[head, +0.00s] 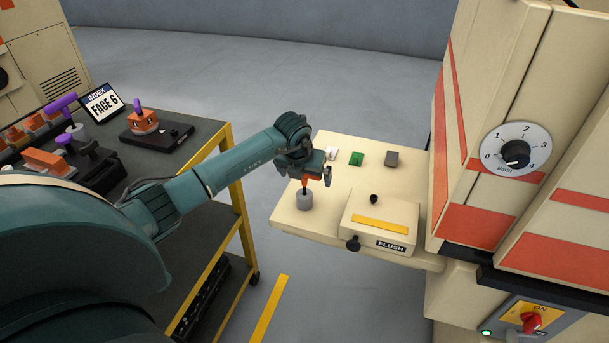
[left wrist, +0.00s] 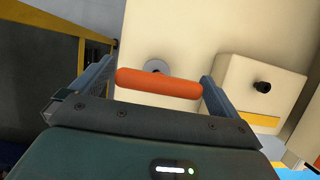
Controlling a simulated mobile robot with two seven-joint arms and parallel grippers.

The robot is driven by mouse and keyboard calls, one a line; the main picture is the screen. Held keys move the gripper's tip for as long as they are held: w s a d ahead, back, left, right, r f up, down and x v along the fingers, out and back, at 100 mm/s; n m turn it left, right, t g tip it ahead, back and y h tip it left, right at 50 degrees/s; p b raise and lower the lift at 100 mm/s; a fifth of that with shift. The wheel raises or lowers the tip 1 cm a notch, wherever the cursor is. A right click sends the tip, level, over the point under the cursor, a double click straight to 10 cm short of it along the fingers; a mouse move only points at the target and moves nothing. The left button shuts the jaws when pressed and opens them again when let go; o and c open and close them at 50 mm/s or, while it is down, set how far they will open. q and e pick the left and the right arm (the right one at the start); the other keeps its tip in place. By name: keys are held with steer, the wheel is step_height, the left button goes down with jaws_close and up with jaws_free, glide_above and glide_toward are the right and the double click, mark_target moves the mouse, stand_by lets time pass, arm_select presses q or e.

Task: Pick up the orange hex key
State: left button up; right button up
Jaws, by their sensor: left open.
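The orange hex key (head: 305,181) stands upright in a small grey round holder (head: 304,200) on the cream shelf. Its orange bar handle (left wrist: 158,83) also shows in the left wrist view, lying crosswise, with the grey holder (left wrist: 157,66) partly hidden behind it. My left gripper (head: 314,172) is open above the holder, at the handle. In the left wrist view, the open jaws (left wrist: 155,86) have the handle between them, its ends close to both fingers; I cannot tell whether they touch. My right gripper is not in view.
A raised FLUSH box (head: 378,226) with a black knob stands right of the holder. A cream machine (head: 470,130) rises further right. A dark cart (head: 200,130) with tools is at left.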

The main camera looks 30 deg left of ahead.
arm_select(q)
steer(key=shift+f, duration=0.1)
steer(key=shift+c, duration=0.2)
steer(key=c, duration=0.9)
step_height(320, 180, up, 10)
steer(key=shift+r, duration=0.1)
steer(key=o, duration=0.5)
steer(key=c, duration=0.5)
